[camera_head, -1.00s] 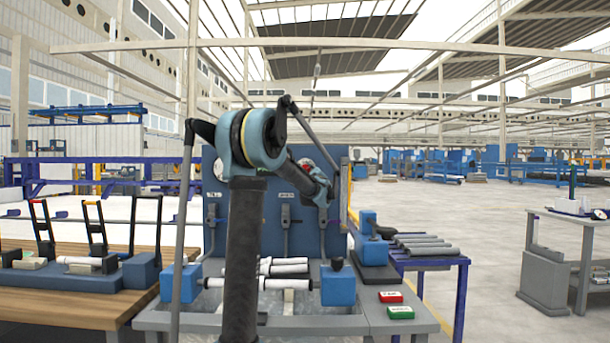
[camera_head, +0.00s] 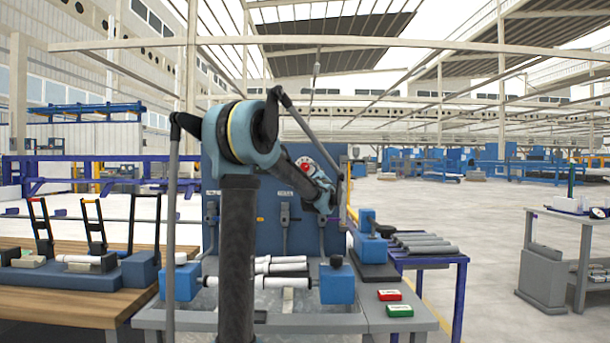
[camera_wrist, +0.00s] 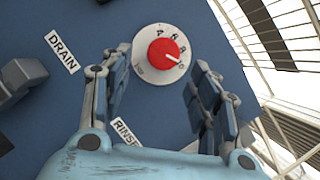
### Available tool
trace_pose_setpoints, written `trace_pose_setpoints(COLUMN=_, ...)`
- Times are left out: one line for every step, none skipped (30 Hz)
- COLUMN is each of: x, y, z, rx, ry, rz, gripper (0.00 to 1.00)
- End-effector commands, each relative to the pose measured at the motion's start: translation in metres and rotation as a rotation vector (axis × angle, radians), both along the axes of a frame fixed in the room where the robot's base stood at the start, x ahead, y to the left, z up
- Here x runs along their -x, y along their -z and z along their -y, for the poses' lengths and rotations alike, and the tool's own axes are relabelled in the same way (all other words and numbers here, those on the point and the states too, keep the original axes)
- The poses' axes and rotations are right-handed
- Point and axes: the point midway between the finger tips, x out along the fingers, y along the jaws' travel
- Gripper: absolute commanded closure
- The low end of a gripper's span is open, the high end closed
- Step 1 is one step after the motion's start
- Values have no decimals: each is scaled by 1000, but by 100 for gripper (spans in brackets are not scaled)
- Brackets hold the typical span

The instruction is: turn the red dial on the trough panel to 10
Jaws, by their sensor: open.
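The red dial (camera_wrist: 163,53) sits on a round white plate with dark markings, on the blue trough panel (camera_wrist: 105,20). In the wrist view its pale pointer mark points to the lower right; the markings are too small to read surely. In the wrist view my gripper (camera_wrist: 160,66) is open and empty. Its fingers lie either side of the dial's lower part in the picture; I cannot tell the gap to the panel.
A DRAIN label (camera_wrist: 62,51) and a partly covered RINSE label (camera_wrist: 125,131) are on the panel. Grey handles (camera_head: 284,216) stick out below. White pipes (camera_head: 285,283) lie in the trough, between blue blocks (camera_head: 337,282). Red (camera_head: 389,295) and green (camera_head: 399,311) boxes stand at right.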

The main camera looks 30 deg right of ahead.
Motion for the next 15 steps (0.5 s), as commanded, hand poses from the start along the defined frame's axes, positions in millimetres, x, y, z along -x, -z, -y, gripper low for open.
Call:
trace_pose_setpoints(x=11, y=3, z=-2, rx=-1, ry=3, rz=0, gripper=45)
trace_pose_setpoints(x=16, y=4, z=-4, rx=0, ry=2, rz=1, gripper=45)
trace_pose_setpoints(x=22, y=6, z=-6, rx=0, ry=1, rz=0, gripper=45)
trace_pose_setpoints(x=27, y=8, z=-7, rx=1, ry=2, rz=0, gripper=45)
trace_pose_setpoints(x=31, y=10, z=-8, rx=0, ry=2, rz=-1, gripper=45)
trace_pose_setpoints(x=36, y=11, z=-10, rx=1, ry=3, rz=-1, gripper=45)
trace_pose_setpoints(x=39, y=12, z=-11, rx=1, ry=1, rz=-1, gripper=45)
trace_pose_setpoints(x=42, y=13, z=-12, rx=1, ry=0, rz=0, gripper=45)
trace_pose_setpoints(x=46, y=14, z=-13, rx=1, ry=1, rz=-1, gripper=45)
trace_pose_setpoints(x=49, y=15, z=-14, rx=1, ry=1, rz=-1, gripper=45)
trace_pose_setpoints(x=51, y=16, z=-14, rx=0, ry=1, rz=-1, gripper=45)
trace_pose_setpoints(x=53, y=16, z=-15, rx=0, ry=1, rz=-1, gripper=45)
trace_pose_setpoints(x=54, y=17, z=-15, rx=0, ry=1, rz=-1, gripper=45)
trace_pose_setpoints(x=55, y=17, z=-15, rx=0, ry=1, rz=-1, gripper=45)
trace_pose_setpoints(x=56, y=17, z=-16, rx=0, ry=0, rz=0, gripper=45)
